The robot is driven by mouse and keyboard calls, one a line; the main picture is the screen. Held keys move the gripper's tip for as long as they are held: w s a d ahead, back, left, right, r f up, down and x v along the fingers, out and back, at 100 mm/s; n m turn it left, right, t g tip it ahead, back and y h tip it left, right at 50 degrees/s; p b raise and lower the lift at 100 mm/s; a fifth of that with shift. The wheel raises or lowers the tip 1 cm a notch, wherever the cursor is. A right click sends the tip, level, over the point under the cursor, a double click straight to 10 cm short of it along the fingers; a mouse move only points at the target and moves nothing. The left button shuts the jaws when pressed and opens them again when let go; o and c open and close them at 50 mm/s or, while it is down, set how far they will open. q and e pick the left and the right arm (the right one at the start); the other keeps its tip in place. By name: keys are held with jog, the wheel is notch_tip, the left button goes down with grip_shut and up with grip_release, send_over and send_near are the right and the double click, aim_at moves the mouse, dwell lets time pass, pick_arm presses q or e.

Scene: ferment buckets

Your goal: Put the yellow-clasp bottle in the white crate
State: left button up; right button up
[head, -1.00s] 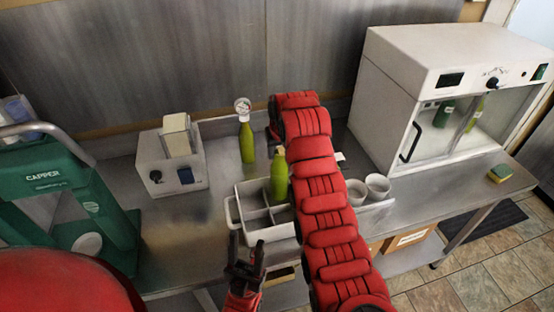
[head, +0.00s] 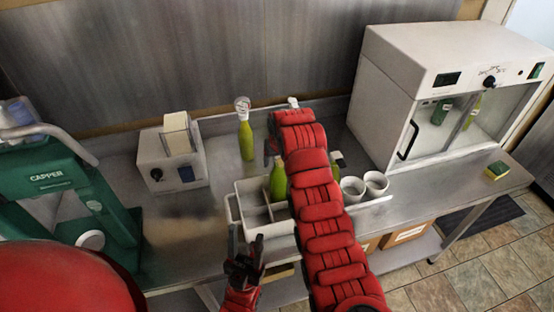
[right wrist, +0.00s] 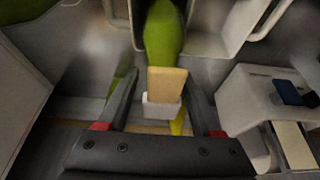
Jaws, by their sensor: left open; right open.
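The white crate (head: 230,211) stands near the front edge of the counter, with dividers and a green bottle (head: 277,182) in a back compartment. In the right wrist view my right gripper (right wrist: 161,104) is open. Between its fingers shows a tan and white piece, with a green bottle shape (right wrist: 163,35) beyond and a small yellow part (right wrist: 177,123) below. Whether this yellow is the clasp, I cannot tell. My left gripper (head: 243,258) is open and empty before the crate.
A green bottle with a gauge (head: 245,137) stands behind the crate. A box with labels (head: 172,172) and the green capper (head: 52,185) are left. Two white cups (head: 364,185) and a dark-topped bottle (head: 337,161) are right of the crate. A white glass-fronted cabinet (head: 400,80) stands far right.

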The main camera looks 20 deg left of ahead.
jog(key=shift+r, duration=0.15)
jog(key=b+v, duration=0.2)
jog(key=v, duration=0.3)
jog(key=shift+r+b, duration=0.25)
jog(key=shift+b, duration=0.15)
jog(key=p+v, duration=0.3)
jog(key=v, duration=0.1)
jog(key=shift+a+r, duration=0.1)
jog(key=shift+r, duration=0.05)
jog(key=shift+s+d+r+p, duration=0.2)
jog(key=shift+s+r+p, duration=0.25)
jog(key=shift+p, duration=0.3)
jog(key=shift+d+r+p, duration=0.2)
jog(key=shift+r+p, duration=0.2)
jog(key=shift+r, duration=0.1)
